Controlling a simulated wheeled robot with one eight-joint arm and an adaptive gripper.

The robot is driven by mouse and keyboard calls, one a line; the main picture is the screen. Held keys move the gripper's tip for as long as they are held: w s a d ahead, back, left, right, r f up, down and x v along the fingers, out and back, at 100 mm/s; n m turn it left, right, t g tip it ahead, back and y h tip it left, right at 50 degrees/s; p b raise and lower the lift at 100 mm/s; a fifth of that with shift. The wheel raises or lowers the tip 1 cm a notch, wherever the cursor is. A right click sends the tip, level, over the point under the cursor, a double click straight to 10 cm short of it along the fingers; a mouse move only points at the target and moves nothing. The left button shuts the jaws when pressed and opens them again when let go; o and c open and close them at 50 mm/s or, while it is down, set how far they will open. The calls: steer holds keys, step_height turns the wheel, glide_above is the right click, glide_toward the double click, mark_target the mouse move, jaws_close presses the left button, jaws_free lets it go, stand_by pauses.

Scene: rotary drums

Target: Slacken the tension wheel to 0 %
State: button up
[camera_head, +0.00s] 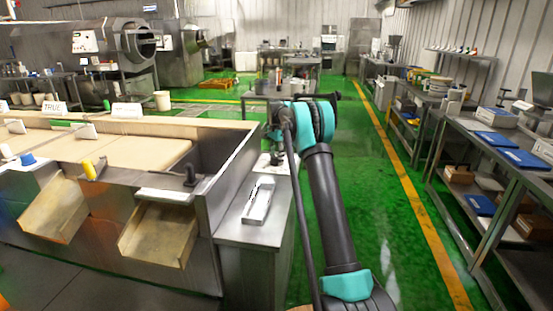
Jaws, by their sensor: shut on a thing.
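My arm rises from the bottom and bends at a teal joint. My gripper (275,160) points down at the far end of the metal cabinet top (230,228), right of the belt machine. It is small and partly hidden by my arm. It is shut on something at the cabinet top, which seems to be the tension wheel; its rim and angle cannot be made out. A pale plate with dark marks (258,203) lies on the cabinet top in front of it. Its marks are too small to read.
The machine has a tan belt (100,155), two wooden chutes (160,232), a yellow knob (89,171), a blue knob (28,159) and a dark handle (190,176). Shelved benches (500,165) stand at the right. The green floor (375,220) between is clear.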

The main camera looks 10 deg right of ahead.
steer(key=n, duration=0.5)
steer(key=shift+n, duration=0.3)
steer(key=n, duration=0.5)
steer(key=shift+n, duration=0.3)
steer(key=n, duration=1)
steer(key=shift+n, duration=0.4)
steer(key=o, duration=1.2)
steer(key=shift+c, duration=0.2)
steer(key=shift+r, duration=0.1)
